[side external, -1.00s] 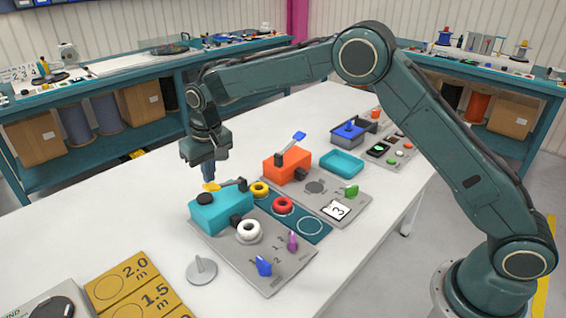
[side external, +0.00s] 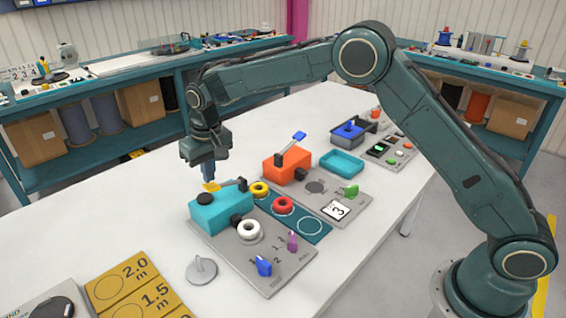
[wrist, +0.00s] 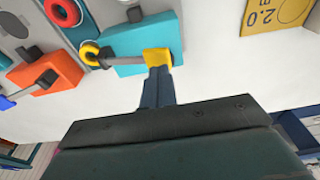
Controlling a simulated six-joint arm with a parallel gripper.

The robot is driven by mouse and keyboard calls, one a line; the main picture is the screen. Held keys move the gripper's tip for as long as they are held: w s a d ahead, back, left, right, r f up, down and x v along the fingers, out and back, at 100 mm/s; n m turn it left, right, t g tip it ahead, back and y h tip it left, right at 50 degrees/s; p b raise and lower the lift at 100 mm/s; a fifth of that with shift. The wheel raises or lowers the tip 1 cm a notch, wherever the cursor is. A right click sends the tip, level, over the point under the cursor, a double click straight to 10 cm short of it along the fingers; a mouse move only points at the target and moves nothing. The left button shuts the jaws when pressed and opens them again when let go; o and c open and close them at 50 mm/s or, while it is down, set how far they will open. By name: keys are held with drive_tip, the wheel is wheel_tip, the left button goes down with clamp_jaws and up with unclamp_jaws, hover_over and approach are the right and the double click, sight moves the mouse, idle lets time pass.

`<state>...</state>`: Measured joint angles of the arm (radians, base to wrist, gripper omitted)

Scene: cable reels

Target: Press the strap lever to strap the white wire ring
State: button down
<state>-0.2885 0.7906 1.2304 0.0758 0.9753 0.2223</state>
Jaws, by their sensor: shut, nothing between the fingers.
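The strapping machine is a turquoise block (side external: 222,214) on a grey panel. Its strap lever is a dark bar with a yellow paddle (side external: 211,187), which also shows in the wrist view (wrist: 158,57). The white wire ring (side external: 249,230) lies on the panel in front of the block, beside a black part. My gripper (side external: 208,178) is shut and points down, its fingertips at the yellow paddle. In the wrist view the shut fingers (wrist: 158,80) meet the paddle's edge; whether they touch it is hard to tell.
A yellow ring (side external: 260,188) and a red ring (side external: 282,205) lie on a teal strip beside the block. Blue (side external: 264,265) and purple (side external: 293,241) knobs stand on the panel. An orange block with a blue-tipped lever (side external: 287,166) is behind.

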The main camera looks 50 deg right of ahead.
sight(212, 187)
drive_tip(key=shift+f, duration=0.15)
idle(0.5)
drive_tip(key=shift+f, duration=3.15)
drive_tip(key=shift+r, duration=0.15)
wheel_tip(212, 187, up, 12)
drive_tip(key=shift+f, duration=0.1)
